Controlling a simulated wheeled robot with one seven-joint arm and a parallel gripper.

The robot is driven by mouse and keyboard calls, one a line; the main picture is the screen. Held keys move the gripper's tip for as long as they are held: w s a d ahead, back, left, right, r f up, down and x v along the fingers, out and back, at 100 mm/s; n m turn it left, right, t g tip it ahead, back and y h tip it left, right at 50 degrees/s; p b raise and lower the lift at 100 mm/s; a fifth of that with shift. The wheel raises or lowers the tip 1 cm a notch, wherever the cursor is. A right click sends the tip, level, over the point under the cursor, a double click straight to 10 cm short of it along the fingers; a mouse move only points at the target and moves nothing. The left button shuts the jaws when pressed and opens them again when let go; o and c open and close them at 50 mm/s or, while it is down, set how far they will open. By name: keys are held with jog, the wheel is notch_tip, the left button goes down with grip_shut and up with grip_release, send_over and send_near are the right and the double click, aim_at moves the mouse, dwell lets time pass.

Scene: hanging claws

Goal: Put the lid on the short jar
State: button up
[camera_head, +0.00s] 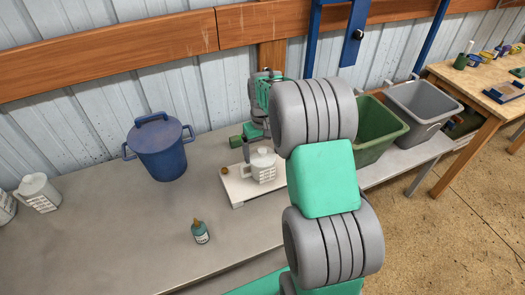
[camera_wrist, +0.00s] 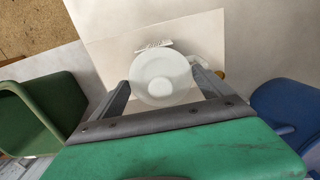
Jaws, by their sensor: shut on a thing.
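A white jar (camera_head: 264,174) with dark printed marks stands upright on a low white board, partly behind my arm in the head view. Its handle (camera_wrist: 196,64) shows in the wrist view. A round white lid with a centre knob (camera_wrist: 164,72) is over the jar and covers most of it in the wrist view. My gripper (camera_wrist: 163,86) is shut on the lid, with one finger at each side. I cannot tell whether the lid touches the rim, which is hidden.
The white board (camera_head: 238,190) also bears a small brown round thing (camera_head: 224,170). A blue lidded pot (camera_head: 160,152), a small bottle (camera_head: 200,234) and another white jar (camera_head: 39,193) stand on the grey table. Green (camera_head: 376,130) and grey (camera_head: 422,108) bins are at right.

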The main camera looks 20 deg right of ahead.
jog(key=shift+f, duration=0.25)
jog(key=o, duration=1.1)
jog(key=shift+r, duration=0.15)
notch_tip(320, 180, up, 8)
jog(key=shift+f+b, duration=0.2)
jog(key=shift+b, duration=0.45)
jog(key=shift+w+d+f+m+t, duration=0.15)
jog(key=shift+w+m+t, duration=0.15)
jog(key=shift+w+m, duration=0.25)
jog(key=s+a+f+m+g, duration=0.1)
jog(key=s+a+f, duration=0.15)
jog(key=s, duration=0.45)
jog(key=s+a+f, duration=0.1)
jog(key=s+f, duration=0.3)
jog(key=s, duration=0.3)
jog(key=s+a+r+n+t, duration=0.1)
jog(key=s+a+r, duration=0.3)
jog(key=s+a, duration=0.3)
jog(key=r+t, duration=0.1)
jog(key=r, duration=0.1)
jog(key=r+n+t, duration=0.1)
jog(key=r, duration=0.1)
jog(key=a+r+t, duration=0.1)
jog(key=r, duration=0.1)
jog(key=shift+a+r, duration=0.1)
jog(key=shift+r, duration=0.1)
